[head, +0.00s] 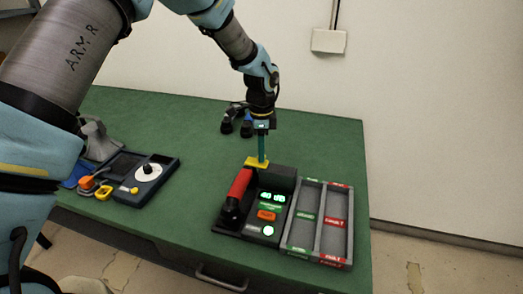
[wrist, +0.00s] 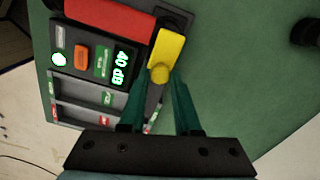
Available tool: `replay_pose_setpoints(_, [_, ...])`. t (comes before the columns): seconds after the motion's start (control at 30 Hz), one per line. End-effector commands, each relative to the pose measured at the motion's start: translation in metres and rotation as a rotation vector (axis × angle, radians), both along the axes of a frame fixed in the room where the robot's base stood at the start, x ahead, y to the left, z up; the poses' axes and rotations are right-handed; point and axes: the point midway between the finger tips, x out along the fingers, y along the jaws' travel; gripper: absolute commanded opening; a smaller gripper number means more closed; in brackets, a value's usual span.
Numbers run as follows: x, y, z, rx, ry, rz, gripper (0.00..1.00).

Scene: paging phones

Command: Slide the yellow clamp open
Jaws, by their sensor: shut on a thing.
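The yellow clamp (head: 257,162) sits at the back end of a dark phone station (head: 283,180), beside the red handset (head: 238,192). In the wrist view the clamp (wrist: 166,56) is a yellow plate with a round knob (wrist: 159,74) at its near end. My gripper (head: 262,158) points straight down over the clamp. In the wrist view its green fingers (wrist: 166,84) stand on either side of the knob and are shut on it. The handset (wrist: 112,17) lies in its cradle at the clamp's end.
A sorting tray (head: 320,222) with labelled slots adjoins the station on the right. Another device with a white dial (head: 148,172) and a grey hand-like object (head: 97,138) stand left. A dark headset-like item (head: 236,120) lies behind. Green table (head: 190,228) is bare between devices.

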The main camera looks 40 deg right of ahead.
Motion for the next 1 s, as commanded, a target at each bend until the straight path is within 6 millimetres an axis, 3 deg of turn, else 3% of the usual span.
replay_pose_setpoints(0.1, [-0.0001,0.0001,0.0002,0.000,0.000,0.000,0.00])
replay_pose_setpoints(1.0, [0.0000,0.0001,0.0004,0.000,0.000,0.000,0.00])
